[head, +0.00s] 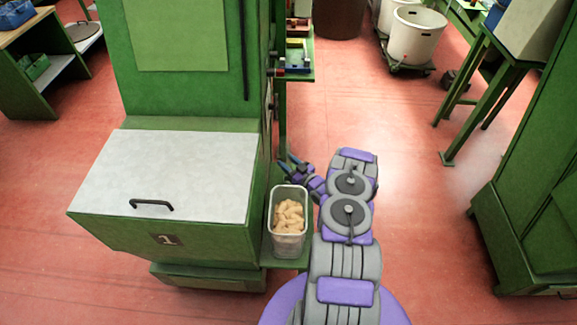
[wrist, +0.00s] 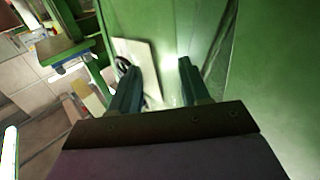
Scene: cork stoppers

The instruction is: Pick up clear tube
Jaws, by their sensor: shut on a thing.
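My gripper (head: 289,163) is beside the green machine's right side, just above the back of the tin of corks. In the wrist view its two dark green fingers (wrist: 156,66) stand a little apart with a faint, see-through shape between them. This looks like the clear tube (wrist: 168,78), held in the fingers. Its outline is hard to make out against the glare and the green wall. I cannot make out the tube in the head view.
A metal tin of corks (head: 288,248) stands on a small green shelf in front of my gripper. The green machine (head: 190,110) with a white lid (head: 170,172) is at left. A green cabinet (head: 530,180) is at right. Red floor (head: 420,215) is free between.

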